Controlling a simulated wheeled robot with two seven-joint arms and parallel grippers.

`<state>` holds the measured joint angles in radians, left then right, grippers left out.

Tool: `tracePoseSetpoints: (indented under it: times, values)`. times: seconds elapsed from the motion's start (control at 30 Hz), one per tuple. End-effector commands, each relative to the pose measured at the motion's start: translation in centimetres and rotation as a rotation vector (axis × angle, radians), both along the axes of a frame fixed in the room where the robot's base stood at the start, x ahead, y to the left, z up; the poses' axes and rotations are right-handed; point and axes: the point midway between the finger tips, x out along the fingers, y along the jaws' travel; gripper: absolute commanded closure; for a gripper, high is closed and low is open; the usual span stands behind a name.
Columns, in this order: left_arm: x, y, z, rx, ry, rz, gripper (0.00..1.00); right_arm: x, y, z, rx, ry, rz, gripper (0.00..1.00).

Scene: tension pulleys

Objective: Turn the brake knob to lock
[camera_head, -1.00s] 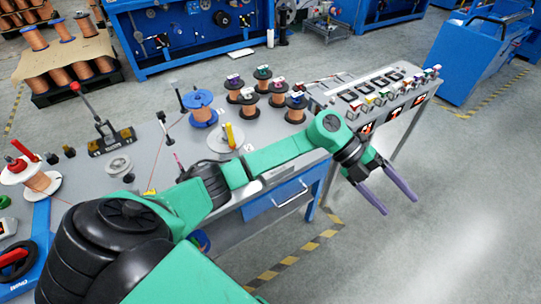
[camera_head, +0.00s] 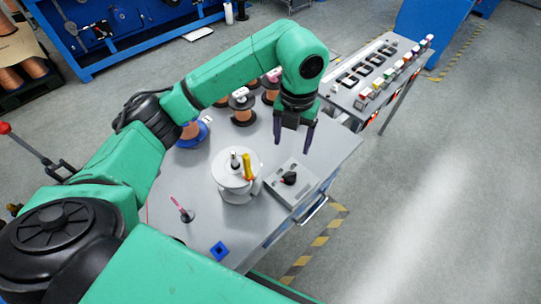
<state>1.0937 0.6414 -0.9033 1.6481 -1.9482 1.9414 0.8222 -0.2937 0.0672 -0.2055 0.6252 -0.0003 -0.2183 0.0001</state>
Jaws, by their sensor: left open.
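The brake knob (camera_head: 288,178) is a small black knob on a grey box (camera_head: 297,186) near the right edge of the workbench. My left gripper (camera_head: 294,140) points down with its two dark fingers apart and empty. It is above and slightly beyond the knob in the picture, and does not appear to touch it. My right gripper is not in the picture.
A white spool (camera_head: 231,178) with a yellow handle (camera_head: 247,166) stands just left of the knob box. Copper spools (camera_head: 243,108) stand behind, partly hidden by my arm. The bench front has a drawer handle (camera_head: 313,210).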

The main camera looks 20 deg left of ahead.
Motion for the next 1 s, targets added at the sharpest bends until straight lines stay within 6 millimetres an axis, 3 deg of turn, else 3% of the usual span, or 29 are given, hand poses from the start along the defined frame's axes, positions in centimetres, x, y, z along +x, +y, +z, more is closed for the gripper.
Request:
tracePoseSetpoints:
  times: [0.17,0.4,0.6,0.77,0.97,1.0]
  values:
    - [-0.1,0.0,-1.9,0.0,0.006,-0.001,0.24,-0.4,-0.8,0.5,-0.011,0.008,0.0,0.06]
    - [-0.2,-0.1,-8.2,-0.001,0.009,0.0,0.24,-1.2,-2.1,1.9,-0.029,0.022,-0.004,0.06]
    - [-0.2,-0.2,-12.8,-0.001,0.005,0.0,0.24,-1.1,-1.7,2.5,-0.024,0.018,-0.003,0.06]
    - [-0.1,-0.2,-14.4,-0.003,0.002,-0.003,0.24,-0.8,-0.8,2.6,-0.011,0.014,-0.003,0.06]
    - [-0.1,-0.2,-14.6,-0.002,0.001,-0.002,0.24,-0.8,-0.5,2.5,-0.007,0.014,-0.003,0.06]
    - [-0.1,-0.2,-14.5,-0.002,0.001,-0.002,0.28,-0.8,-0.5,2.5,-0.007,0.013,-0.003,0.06]
